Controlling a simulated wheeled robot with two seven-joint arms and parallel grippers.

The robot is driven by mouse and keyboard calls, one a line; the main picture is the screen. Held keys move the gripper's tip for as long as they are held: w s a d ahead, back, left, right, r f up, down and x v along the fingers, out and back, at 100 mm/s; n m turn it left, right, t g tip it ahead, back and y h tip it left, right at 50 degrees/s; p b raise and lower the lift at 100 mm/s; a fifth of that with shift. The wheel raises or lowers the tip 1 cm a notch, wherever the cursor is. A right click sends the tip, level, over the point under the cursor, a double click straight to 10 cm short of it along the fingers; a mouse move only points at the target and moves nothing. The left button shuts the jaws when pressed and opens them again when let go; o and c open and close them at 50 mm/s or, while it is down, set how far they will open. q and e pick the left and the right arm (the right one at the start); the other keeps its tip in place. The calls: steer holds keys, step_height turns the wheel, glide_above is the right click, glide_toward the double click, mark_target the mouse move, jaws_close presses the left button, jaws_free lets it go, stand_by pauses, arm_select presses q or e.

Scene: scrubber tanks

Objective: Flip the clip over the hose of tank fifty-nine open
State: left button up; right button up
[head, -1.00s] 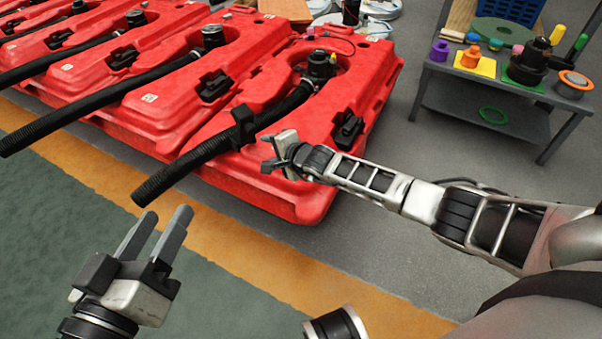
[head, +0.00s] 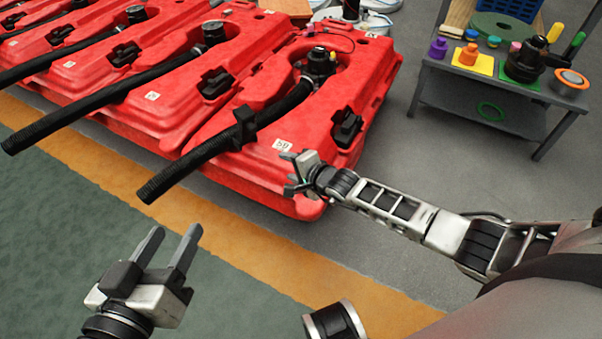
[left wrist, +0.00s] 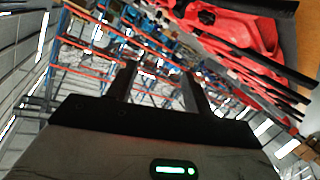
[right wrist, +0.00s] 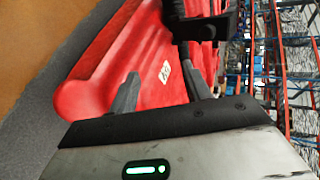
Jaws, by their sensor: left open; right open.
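Tank fifty-nine (head: 225,167) is the red tank nearest me in the head view, with a "59" label (head: 283,145). Its ribbed black hose (head: 195,165) runs from the black cap across the tank and past its front edge. The black clip (head: 244,122) sits over the hose; I cannot tell whether it is latched. My right gripper (head: 288,172) is open and empty, right of and below the clip, apart from it. In the right wrist view the clip (right wrist: 208,26) shows beyond the fingertips. My left gripper (head: 172,247) is open and empty over the floor.
More red tanks with hoses (head: 95,97) stand in a row to the left. A grey table (head: 490,82) with coloured parts stands at the right. A second black latch (head: 346,127) is on the tank's right side. The floor in front is clear.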

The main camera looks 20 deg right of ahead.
arm_select(q)
steer(key=shift+s+a+f+m+y+p, duration=0.25)
steer(key=shift+f+y+p, duration=0.25)
steer(key=shift+p, duration=0.25)
arm_select(e)
steer(key=s, duration=0.1)
steer(key=s+d, duration=0.1)
steer(key=s, duration=0.1)
steer(key=shift+s+d+f, duration=0.15)
steer(key=shift+s+f, duration=0.05)
steer(key=shift+s, duration=0.05)
arm_select(q)
steer(key=f+g+p, duration=0.1)
steer(key=p, duration=0.1)
steer(key=a+f+g+y+p, duration=0.1)
steer(key=p, duration=0.1)
steer(key=a+f+g+p, duration=0.1)
steer(key=p, duration=0.1)
steer(key=shift+f+y, duration=0.25)
steer(key=shift+y, duration=0.15)
arm_select(e)
steer(key=v, duration=1.6)
